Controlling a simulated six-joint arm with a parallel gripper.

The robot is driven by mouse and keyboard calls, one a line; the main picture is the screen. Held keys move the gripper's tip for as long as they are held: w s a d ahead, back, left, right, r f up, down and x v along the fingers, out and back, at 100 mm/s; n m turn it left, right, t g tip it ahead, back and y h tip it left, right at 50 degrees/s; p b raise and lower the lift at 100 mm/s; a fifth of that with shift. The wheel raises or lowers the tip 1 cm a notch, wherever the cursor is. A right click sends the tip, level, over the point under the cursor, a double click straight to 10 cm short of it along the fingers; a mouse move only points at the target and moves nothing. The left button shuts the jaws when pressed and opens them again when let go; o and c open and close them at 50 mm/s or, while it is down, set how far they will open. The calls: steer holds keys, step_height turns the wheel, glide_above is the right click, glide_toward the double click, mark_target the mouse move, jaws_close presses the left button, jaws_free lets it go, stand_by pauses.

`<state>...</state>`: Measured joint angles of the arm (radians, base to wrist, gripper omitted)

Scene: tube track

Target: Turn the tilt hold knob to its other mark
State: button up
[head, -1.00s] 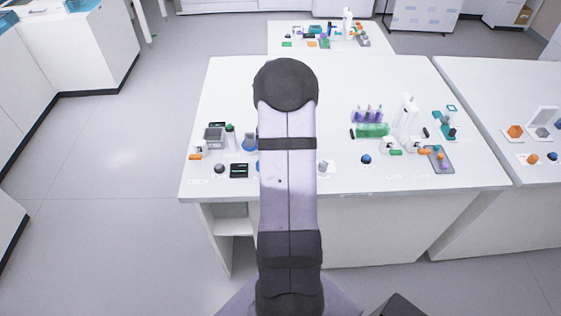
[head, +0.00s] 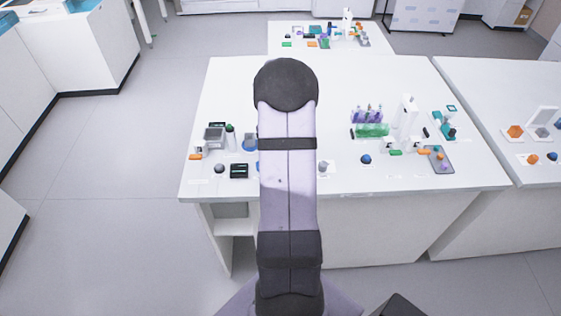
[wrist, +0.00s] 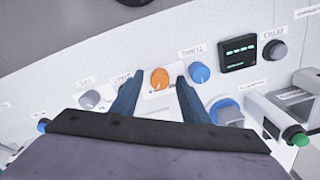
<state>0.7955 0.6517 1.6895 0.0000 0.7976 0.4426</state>
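In the wrist view my gripper (wrist: 160,76) is open, its two dark blue fingers pointing at a white panel with small knobs. An orange knob (wrist: 160,78) shows between the fingertips, with a gap on each side. Whether the tips are down at its height, I cannot tell. A blue knob (wrist: 199,73) is just right of the right fingertip, and a grey-white knob (wrist: 88,100) is left of the left finger. The labels are upside down and too small to read, so I cannot tell which is the tilt hold knob. In the head view my arm hides the gripper.
A black display (wrist: 238,54) and a dark grey knob (wrist: 274,51) are at the right in the wrist view. In the head view the white bench (head: 400,80) is clear toward the back.

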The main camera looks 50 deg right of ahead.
steer(key=shift+r+b, duration=1.05)
steer(key=shift+r, duration=2.65)
